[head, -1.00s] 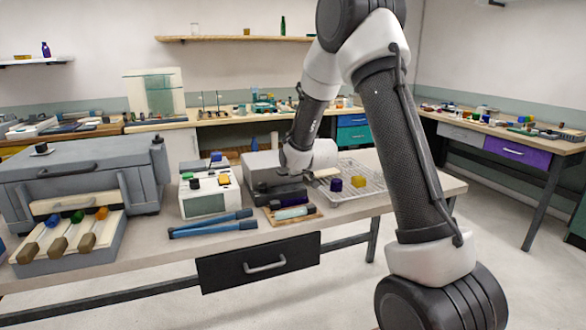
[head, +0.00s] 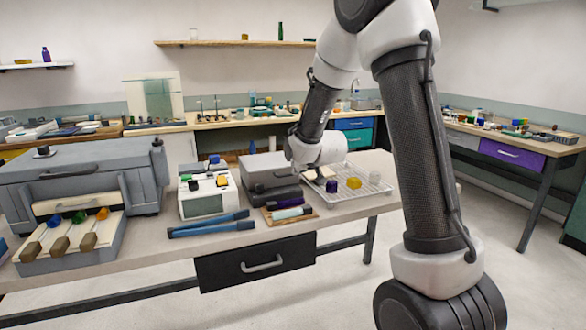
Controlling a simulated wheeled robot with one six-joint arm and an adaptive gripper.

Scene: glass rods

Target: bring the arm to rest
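My one arm rises from the lower right, bends at the top of the head view and comes down over the middle of the table (head: 180,243). Its wrist end is above the dark grey block-like device and the left edge of the wire rack (head: 378,186). My gripper is hidden behind the wrist or too small to make out, so I cannot see its fingers or whether it holds anything. A dark purple piece (head: 331,186) and a yellow piece (head: 354,183) sit on the rack, just right of and below the wrist.
A grey furnace-like box (head: 85,180) stands at the left, with rods in coloured ends on a tray (head: 70,262) before it. A white device (head: 205,200), blue tongs (head: 208,226) and a small board with rods (head: 290,212) lie in the middle. A drawer (head: 255,264) hangs below.

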